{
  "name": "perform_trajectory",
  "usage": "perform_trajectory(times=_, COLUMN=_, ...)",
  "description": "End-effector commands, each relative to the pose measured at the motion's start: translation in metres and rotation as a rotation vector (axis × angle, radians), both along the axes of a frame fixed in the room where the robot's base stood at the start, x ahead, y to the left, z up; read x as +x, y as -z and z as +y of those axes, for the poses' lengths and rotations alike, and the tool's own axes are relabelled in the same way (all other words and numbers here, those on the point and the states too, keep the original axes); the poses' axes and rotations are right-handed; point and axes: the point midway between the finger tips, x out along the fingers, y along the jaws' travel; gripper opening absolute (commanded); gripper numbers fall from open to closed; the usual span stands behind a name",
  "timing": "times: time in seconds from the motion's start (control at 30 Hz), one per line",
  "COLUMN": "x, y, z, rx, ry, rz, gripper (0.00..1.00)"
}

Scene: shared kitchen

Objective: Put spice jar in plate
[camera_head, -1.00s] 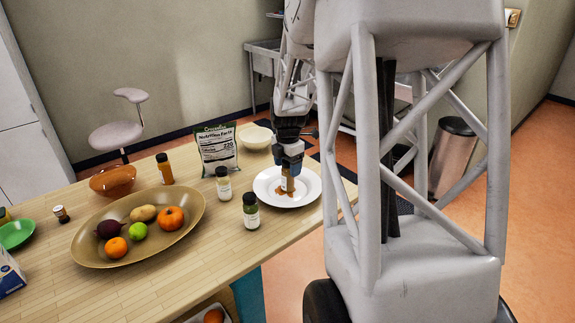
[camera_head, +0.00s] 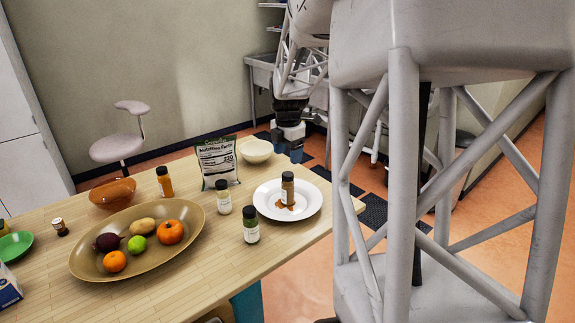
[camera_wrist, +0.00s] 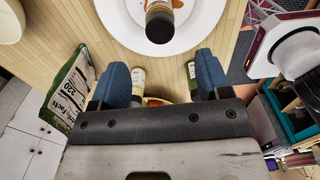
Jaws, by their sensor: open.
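A spice jar (camera_head: 287,188) with a dark cap and brown contents stands upright on the white plate (camera_head: 311,200), on a brown patch. In the wrist view the jar (camera_wrist: 160,22) shows from above inside the plate (camera_wrist: 205,22). My gripper (camera_head: 290,152) is above and behind the plate, apart from the jar. In the wrist view its two blue fingers (camera_wrist: 163,82) are spread wide with nothing held between them.
Two more jars (camera_head: 223,196) (camera_head: 250,218) stand left of the plate. A chip bag (camera_head: 217,163) and a cream bowl (camera_head: 256,151) are behind. A fruit platter (camera_head: 88,262) and an orange-capped-dark jar (camera_head: 164,182) are farther left. The table's right edge is near the plate.

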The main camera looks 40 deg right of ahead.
Motion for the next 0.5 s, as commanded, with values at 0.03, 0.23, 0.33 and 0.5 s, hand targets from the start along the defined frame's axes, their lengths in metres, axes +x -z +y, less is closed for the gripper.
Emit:
perform_trajectory(times=0.03, x=0.000, y=-0.007, z=0.000, rx=-0.001, ry=0.000, rz=-0.001, gripper=0.70)
perform_trajectory(times=0.23, x=0.000, y=-0.024, z=0.000, rx=0.000, ry=0.000, rz=0.000, gripper=0.70)
perform_trajectory(times=0.33, x=0.000, y=-0.028, z=0.000, rx=0.000, ry=0.000, rz=0.000, gripper=0.70)
perform_trajectory(times=0.5, x=0.000, y=-0.029, z=0.000, rx=0.000, ry=0.000, rz=0.001, gripper=0.70)
